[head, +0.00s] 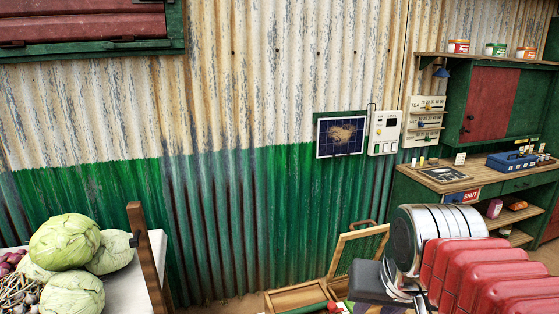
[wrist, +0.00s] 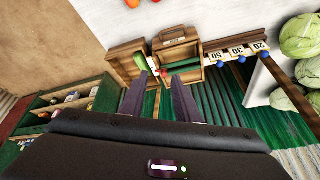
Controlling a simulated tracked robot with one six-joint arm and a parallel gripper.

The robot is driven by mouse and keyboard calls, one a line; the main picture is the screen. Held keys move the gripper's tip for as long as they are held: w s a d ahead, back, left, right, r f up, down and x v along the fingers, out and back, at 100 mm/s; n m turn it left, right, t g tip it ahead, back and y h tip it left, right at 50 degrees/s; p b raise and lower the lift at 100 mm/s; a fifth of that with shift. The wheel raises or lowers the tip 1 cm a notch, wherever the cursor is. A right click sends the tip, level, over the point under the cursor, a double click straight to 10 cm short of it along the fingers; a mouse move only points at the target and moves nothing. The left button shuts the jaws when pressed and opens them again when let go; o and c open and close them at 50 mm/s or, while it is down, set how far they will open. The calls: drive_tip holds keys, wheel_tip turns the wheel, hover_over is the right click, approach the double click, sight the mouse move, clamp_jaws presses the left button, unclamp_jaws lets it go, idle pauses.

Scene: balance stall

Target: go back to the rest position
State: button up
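My gripper (wrist: 159,88) shows in the wrist view with its two dark fingers spread apart and nothing between them. Beyond the fingertips is an open wooden box (wrist: 120,62) with a green item (wrist: 141,62) and a small red-tipped item (wrist: 164,73) in or at it. In the head view my red-sleeved arm reaches in from the lower right. Its dark end is at the bottom edge, and the fingers cannot be made out there. The wooden box (head: 290,299) is partly cut off beside it.
A white table with cabbages (head: 65,242) and a wooden post (head: 146,255) stands at left. Number cards (wrist: 237,53) line a rail in the wrist view.

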drive_tip(key=s+f+n, duration=0.1)
drive_tip(key=s+f, duration=0.5)
drive_tip(key=shift+s+a+n+t, duration=0.3)
drive_tip(key=shift+s+n, duration=0.1)
drive_tip(key=shift+s, duration=0.1)
